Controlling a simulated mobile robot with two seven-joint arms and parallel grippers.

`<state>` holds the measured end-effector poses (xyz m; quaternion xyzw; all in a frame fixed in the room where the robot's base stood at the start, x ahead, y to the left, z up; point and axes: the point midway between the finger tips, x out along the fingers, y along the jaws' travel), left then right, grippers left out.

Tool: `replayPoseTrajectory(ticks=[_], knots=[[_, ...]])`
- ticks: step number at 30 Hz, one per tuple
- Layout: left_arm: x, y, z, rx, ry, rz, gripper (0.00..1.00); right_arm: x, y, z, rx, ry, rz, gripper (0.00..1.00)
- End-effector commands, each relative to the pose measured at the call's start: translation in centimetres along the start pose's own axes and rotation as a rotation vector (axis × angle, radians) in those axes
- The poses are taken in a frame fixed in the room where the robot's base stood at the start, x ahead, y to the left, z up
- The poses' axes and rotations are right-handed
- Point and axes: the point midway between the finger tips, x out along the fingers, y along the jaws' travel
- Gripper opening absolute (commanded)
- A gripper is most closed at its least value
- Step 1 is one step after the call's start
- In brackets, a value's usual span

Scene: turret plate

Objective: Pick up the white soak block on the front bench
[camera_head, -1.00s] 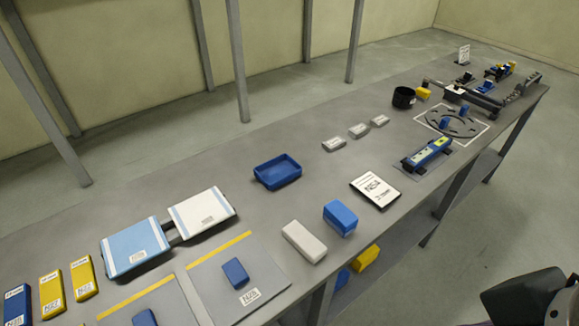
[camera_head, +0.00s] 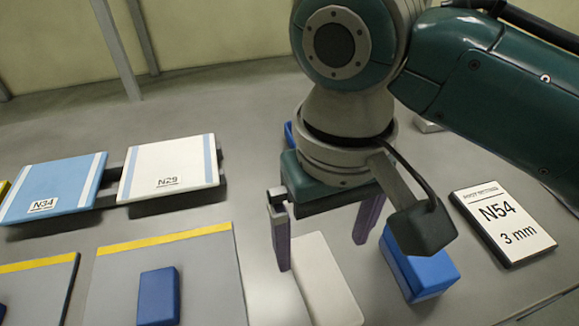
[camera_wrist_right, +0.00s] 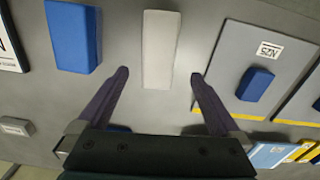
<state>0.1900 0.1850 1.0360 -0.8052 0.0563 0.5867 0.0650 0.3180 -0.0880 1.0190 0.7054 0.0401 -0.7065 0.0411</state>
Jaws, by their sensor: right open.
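The white soak block (camera_head: 326,284) lies on the grey bench near its front, left of a blue block (camera_head: 421,272). My right gripper (camera_head: 322,250) is open and empty above and slightly behind the white block, with its purple fingers pointing down. In the right wrist view the white block (camera_wrist_right: 161,48) lies ahead of and between the two open fingertips (camera_wrist_right: 158,75), with a gap on each side. I cannot tell the exact height above it. My left gripper is not in view.
The blue block (camera_wrist_right: 73,37) is close beside the white one. A grey mat (camera_head: 205,258) with a small blue block (camera_head: 158,297) lies left. A white N54 card (camera_head: 505,225) lies right. White N29 (camera_head: 168,168) and light blue N34 (camera_head: 52,189) plates are behind left.

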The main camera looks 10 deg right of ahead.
Motion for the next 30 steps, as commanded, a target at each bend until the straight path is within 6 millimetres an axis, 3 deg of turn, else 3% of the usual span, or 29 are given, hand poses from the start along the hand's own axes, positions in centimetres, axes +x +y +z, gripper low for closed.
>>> replayPoseTrajectory(ticks=[16, 26, 30], knots=[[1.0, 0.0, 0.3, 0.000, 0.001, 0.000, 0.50, 7.2, 0.1, 0.6, -0.001, 0.000, 0.000, 1.00], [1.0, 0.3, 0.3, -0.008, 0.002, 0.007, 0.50, 7.8, 0.1, 0.6, -0.002, 0.002, -0.001, 0.99], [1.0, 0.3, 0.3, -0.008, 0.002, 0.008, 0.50, 7.8, 0.1, 0.6, -0.002, 0.002, -0.001, 0.83]])
